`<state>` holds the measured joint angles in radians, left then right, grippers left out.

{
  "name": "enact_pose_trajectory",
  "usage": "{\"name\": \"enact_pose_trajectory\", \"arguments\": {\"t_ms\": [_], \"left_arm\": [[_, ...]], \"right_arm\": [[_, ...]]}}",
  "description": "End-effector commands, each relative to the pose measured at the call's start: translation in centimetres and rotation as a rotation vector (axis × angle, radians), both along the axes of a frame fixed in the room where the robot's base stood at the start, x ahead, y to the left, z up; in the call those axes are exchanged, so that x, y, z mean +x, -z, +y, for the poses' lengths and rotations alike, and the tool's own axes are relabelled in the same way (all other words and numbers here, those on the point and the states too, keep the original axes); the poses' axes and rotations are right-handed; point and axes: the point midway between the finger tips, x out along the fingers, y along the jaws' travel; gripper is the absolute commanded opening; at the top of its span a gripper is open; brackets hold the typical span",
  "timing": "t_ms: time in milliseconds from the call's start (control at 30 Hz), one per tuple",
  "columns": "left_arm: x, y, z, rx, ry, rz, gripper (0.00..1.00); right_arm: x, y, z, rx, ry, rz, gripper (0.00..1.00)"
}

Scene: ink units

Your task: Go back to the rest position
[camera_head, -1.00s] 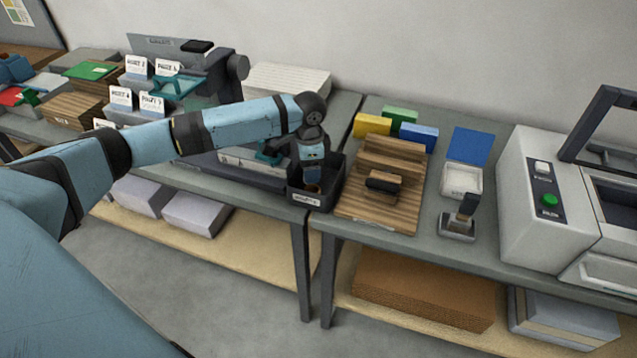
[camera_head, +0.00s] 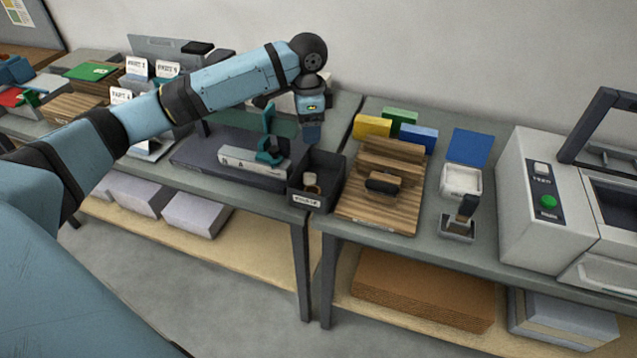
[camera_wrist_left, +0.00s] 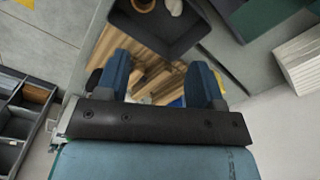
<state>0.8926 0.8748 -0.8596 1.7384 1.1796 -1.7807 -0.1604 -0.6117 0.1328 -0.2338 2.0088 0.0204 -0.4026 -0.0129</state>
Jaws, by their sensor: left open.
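My left gripper (camera_head: 312,133) hangs above the back of a small black bin (camera_head: 327,190) near the right end of the left table. In the left wrist view my left gripper (camera_wrist_left: 160,85) shows two blue fingers set apart with nothing between them. The bin (camera_wrist_left: 165,42) lies beyond the fingertips there. A round tan and white piece (camera_head: 311,182) lies inside the bin, clear of the fingers. My right gripper is in neither view.
Right of the bin is a wooden stand (camera_head: 385,205) with a dark-handled stamp. Left of it a teal clamp (camera_head: 268,145) stands on a dark base. A white machine (camera_head: 545,190) stands far right. The space above the tables is free around the arm.

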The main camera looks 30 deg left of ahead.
Motion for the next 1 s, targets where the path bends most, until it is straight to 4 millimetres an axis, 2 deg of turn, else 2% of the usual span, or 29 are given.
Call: {"name": "enact_pose_trajectory", "arguments": {"t_ms": [200, 667, 767, 1000], "left_arm": [[0.0, -1.2, 0.0, 0.000, 0.000, 0.000, 0.61], [-0.1, -0.8, -0.4, -0.006, 0.002, -0.003, 0.61], [-0.2, 0.8, -1.9, -0.034, 0.008, -0.027, 0.61], [-1.9, 8.4, -9.7, -0.210, -0.004, -0.180, 0.61]], "right_arm": [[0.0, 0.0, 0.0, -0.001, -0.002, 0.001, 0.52], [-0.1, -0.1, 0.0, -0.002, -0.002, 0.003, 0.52], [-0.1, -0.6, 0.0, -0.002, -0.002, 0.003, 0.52], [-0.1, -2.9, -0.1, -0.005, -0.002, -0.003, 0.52]]}}
